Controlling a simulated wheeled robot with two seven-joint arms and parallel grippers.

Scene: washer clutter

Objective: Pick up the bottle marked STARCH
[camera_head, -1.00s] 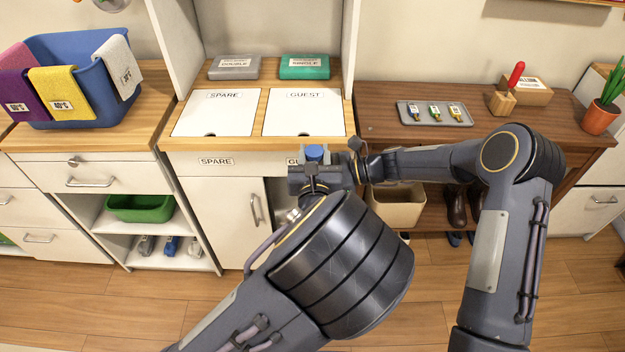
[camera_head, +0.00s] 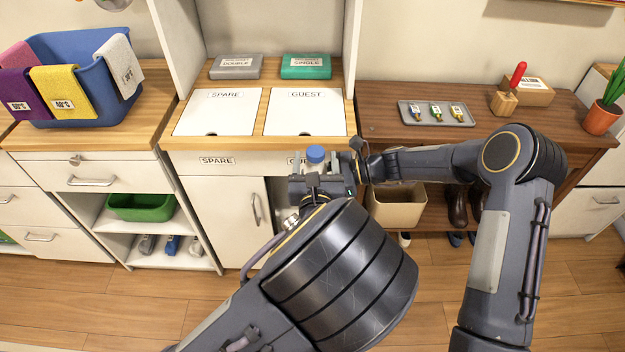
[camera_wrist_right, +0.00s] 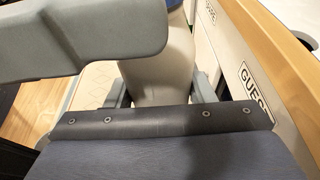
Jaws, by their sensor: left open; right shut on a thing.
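A pale bottle with a blue cap (camera_head: 315,154) is held upright in front of the counter. Its cap and a little of its upper body show in the head view; no STARCH marking is readable. My right gripper (camera_wrist_right: 162,95) is shut on the pale bottle body (camera_wrist_right: 160,65), with a finger on each side. A grey part, apparently of my left gripper, crosses the right wrist view in front of the bottle.
The counter edge and a GUEST label (camera_wrist_right: 255,92) are close beside the bottle. White SPARE (camera_head: 217,112) and GUEST (camera_head: 305,112) lids lie on the counter. A beige bin (camera_head: 398,207) stands below on the right. A blue basket (camera_head: 75,75) stands left.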

